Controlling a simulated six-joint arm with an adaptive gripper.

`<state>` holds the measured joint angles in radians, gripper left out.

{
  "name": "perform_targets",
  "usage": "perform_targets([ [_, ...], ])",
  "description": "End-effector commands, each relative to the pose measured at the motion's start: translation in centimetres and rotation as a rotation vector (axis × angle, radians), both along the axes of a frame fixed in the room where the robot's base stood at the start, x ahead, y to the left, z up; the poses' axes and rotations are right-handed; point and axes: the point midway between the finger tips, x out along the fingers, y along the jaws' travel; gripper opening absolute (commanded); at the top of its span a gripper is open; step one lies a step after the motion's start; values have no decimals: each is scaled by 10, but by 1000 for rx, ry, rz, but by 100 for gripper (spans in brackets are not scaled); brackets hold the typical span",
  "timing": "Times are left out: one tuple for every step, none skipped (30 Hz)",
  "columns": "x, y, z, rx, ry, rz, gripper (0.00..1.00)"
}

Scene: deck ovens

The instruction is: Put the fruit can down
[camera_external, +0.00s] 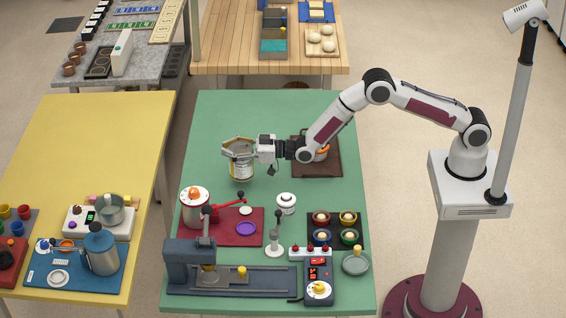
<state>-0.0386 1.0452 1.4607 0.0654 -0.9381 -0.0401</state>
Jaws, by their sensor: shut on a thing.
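The fruit can (241,168) is a metal can with a white and yellow label, near the upper left part of the green table (220,112). My gripper (240,148) is shut around its upper part. The can looks upright. I cannot tell whether its base touches the table or hangs a little above it.
A dark brown mat (331,168) with a partly hidden item lies under my arm. The table's back left is clear.

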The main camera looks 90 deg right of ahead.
Motion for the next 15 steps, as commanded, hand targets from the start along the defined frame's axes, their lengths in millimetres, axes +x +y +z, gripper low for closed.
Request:
perform_targets([
  [1, 0, 3, 0, -5, 0, 0],
  [0, 0, 3, 0, -5, 0, 0],
  [0, 0, 2, 0, -5, 0, 0],
  [0, 0, 1, 0, -5, 0, 0],
  [0, 0, 0, 0, -5, 0, 0],
  [1, 0, -2, 0, -5, 0, 0],
  [0, 0, -4, 0, -4, 0, 0],
  [0, 0, -7, 0, -4, 0, 0],
  [0, 0, -11, 0, -3, 0, 0],
  [0, 0, -14, 0, -3, 0, 0],
  [0, 0, -17, 0, -3, 0, 0],
  [0, 0, -21, 0, -3, 0, 0],
  [0, 0, -24, 0, -3, 0, 0],
  [0, 0, -27, 0, -3, 0, 0],
  [0, 0, -29, 0, -3, 0, 0],
])
